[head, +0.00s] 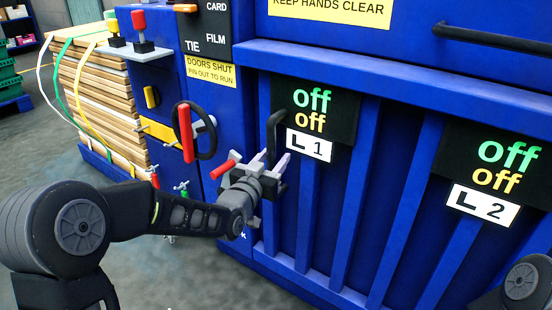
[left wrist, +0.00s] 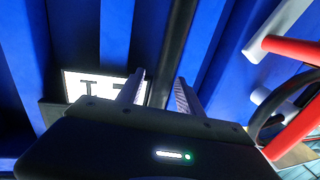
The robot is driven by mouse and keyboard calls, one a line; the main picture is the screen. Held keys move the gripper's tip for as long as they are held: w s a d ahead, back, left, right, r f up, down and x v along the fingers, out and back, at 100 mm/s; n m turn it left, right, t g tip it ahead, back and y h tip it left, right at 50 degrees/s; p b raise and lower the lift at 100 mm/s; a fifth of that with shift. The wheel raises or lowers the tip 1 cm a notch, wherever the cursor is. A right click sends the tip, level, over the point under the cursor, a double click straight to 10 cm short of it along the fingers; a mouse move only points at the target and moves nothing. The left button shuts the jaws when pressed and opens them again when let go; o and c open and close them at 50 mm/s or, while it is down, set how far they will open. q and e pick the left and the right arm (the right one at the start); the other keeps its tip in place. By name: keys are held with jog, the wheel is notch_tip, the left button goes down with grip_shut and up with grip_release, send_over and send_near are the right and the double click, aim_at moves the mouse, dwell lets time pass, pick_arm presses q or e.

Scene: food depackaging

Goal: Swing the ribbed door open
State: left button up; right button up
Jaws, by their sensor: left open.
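The ribbed door (head: 345,200) is a blue panel with raised vertical ribs, and it looks shut. A black upright bar handle (head: 272,130) stands at its left edge, beside the "L 1" label. My left gripper (head: 276,162) is open at the lower part of this handle. In the left wrist view the dark handle bar (left wrist: 176,45) runs down between the two open fingers (left wrist: 158,92). Whether the fingers touch it I cannot tell. My right gripper is out of view; only a part of my right arm shows at the lower right.
A dark handwheel (head: 207,128) with a red grip and a red-tipped lever (head: 223,169) are just left of my gripper. A second black handle (head: 490,38) is higher on the right. Stacked boards (head: 95,95) stand at the left. Grey floor lies open below.

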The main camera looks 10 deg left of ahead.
pick_arm(q)
jog(key=shift+w+d, duration=0.2)
jog(key=shift+w, duration=0.6)
jog(key=shift+c, duration=0.5)
grip_shut()
dwell(0.4)
